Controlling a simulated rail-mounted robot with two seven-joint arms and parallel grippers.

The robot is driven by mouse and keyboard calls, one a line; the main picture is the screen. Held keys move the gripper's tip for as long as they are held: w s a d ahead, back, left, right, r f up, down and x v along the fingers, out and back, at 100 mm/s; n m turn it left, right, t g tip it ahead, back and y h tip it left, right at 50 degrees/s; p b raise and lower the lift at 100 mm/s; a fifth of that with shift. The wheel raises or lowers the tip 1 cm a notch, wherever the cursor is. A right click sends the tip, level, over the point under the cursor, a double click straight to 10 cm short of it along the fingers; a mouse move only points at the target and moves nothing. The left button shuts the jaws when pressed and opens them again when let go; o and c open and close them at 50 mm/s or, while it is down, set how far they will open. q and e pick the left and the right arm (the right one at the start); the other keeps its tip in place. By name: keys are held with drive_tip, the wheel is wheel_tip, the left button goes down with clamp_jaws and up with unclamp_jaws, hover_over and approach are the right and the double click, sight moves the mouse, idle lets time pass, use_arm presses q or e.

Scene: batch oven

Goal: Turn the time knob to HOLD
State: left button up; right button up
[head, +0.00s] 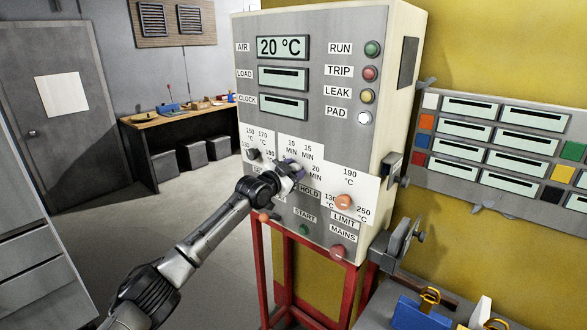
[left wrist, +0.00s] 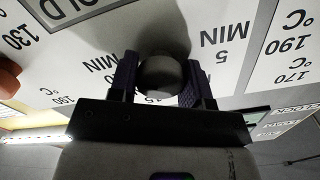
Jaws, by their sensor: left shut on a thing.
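The time knob is a round dark grey knob, clearest in the left wrist view (left wrist: 162,74). It sits on the white dial plate among the 10, 15 and 20 MIN labels. My left gripper (head: 293,170) is at this knob on the oven's front panel and mostly covers it in the head view. In the left wrist view the left gripper's fingers (left wrist: 161,82) are shut on the knob, one on each side. The HOLD label (head: 310,192) is just below right of the gripper. Which mark the knob points to cannot be made out. My right gripper is not in view.
A dark temperature knob (head: 253,155) is left of the gripper and an orange limit knob (head: 344,202) is right of it. The green START button (head: 304,229) and red MAINS button (head: 338,252) are below. The PAD lamp (head: 364,118) looks white. The display reads 20 °C.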

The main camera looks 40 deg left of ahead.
use_arm(q)
drive_tip(key=m+p, duration=0.2)
drive_tip(key=m, duration=0.2)
drive_tip(key=shift+r+p, duration=0.15)
drive_tip(key=shift+p, duration=0.2)
drive_tip(key=shift+m+p, duration=0.9)
drive_tip(key=shift+m, duration=0.5)
drive_tip(key=o, duration=0.9)
